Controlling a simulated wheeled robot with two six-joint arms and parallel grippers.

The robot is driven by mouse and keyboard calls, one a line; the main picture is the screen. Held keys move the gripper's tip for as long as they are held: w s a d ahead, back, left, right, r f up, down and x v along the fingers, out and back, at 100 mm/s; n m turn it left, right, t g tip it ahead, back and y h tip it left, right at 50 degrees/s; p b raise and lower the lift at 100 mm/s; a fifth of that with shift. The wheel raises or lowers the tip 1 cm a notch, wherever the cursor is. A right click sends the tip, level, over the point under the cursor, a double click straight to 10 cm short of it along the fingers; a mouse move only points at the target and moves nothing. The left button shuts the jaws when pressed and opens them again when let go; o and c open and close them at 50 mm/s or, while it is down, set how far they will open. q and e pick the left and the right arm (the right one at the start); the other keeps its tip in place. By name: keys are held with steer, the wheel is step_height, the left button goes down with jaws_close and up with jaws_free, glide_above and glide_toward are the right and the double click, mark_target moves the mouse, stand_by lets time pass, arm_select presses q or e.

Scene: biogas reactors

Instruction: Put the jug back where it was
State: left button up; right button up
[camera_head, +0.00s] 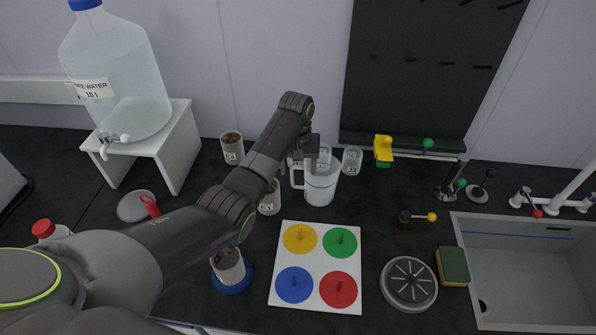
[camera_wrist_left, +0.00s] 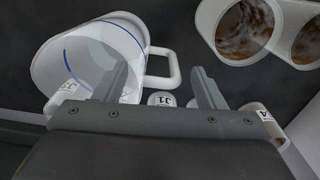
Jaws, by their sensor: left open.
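The jug (camera_head: 321,187) is a clear white measuring jug with a blue line, standing upright on the dark worktop behind the coloured-disc board; its handle points left. In the left wrist view the jug (camera_wrist_left: 82,62) fills the upper left, and its handle (camera_wrist_left: 174,68) shows between the two fingers. My left gripper (camera_head: 304,156) is over the handle side of the jug with its jaws open. In the wrist view the left gripper (camera_wrist_left: 158,72) has one finger overlapping the jug's wall; whether it touches or reaches inside I cannot tell. My right gripper is not in view.
Labelled jars, one brown-filled (camera_head: 232,148) and one clear (camera_head: 352,160), stand near the jug. A white board (camera_head: 318,264) with coloured discs lies in front. A sink (camera_head: 530,270), sponge (camera_head: 453,266) and grey round lid (camera_head: 409,284) are at right. A water bottle stands on a white stand (camera_head: 176,150).

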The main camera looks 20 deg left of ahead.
arm_select(q)
step_height(320, 180, up, 6)
steer(key=shift+r+b, duration=0.25)
steer(key=shift+b, duration=0.2)
step_height(320, 180, up, 3)
steer(key=shift+a+f+p, duration=0.1)
steer(key=shift+p, duration=0.9)
steer(key=shift+r+p, duration=0.55)
